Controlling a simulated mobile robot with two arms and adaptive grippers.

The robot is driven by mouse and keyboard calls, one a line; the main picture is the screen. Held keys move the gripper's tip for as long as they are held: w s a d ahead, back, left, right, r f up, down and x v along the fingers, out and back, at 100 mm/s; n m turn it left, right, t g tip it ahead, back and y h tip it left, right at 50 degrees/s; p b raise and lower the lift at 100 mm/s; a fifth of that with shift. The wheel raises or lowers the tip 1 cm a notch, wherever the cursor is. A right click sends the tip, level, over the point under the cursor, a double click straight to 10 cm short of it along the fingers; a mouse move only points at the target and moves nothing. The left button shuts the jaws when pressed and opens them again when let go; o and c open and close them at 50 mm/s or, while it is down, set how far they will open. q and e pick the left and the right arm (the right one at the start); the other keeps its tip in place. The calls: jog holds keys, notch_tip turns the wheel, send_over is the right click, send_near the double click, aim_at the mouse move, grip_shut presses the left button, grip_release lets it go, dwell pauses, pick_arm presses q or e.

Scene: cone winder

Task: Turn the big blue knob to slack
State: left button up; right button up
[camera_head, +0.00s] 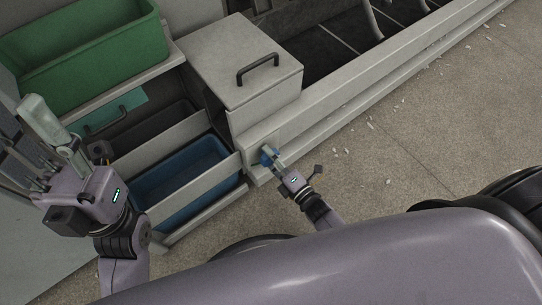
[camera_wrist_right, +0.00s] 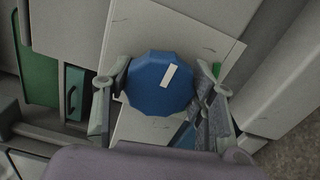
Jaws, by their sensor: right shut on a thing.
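The big blue knob (camera_wrist_right: 160,84) is a many-sided disc with a pale pointer mark near its upper right. It sits on a light plate (camera_wrist_right: 195,32) on the machine front. In the head view, the knob (camera_head: 268,156) shows only in part behind my right gripper (camera_head: 276,161). In the wrist view, the fingers of my right gripper (camera_wrist_right: 162,88) are on either side of the knob, shut on it. A small green mark (camera_wrist_right: 216,69) shows on the plate beside the right finger. My left gripper (camera_head: 48,130) is raised at the left, away from the knob; its finger gap is unclear.
A green bin (camera_head: 85,50) stands on the upper shelf and a blue bin (camera_head: 185,180) sits low at the left. A grey box with a black handle (camera_head: 258,68) is above the knob. The floor (camera_head: 410,140) at right is open, with scattered white scraps.

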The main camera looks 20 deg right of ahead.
jog(key=shift+a, duration=0.1)
dwell(0.3)
jog(key=o, duration=1.1)
jog(key=shift+o, duration=0.2)
jog(key=v, duration=0.7)
jog(key=shift+s, duration=0.2)
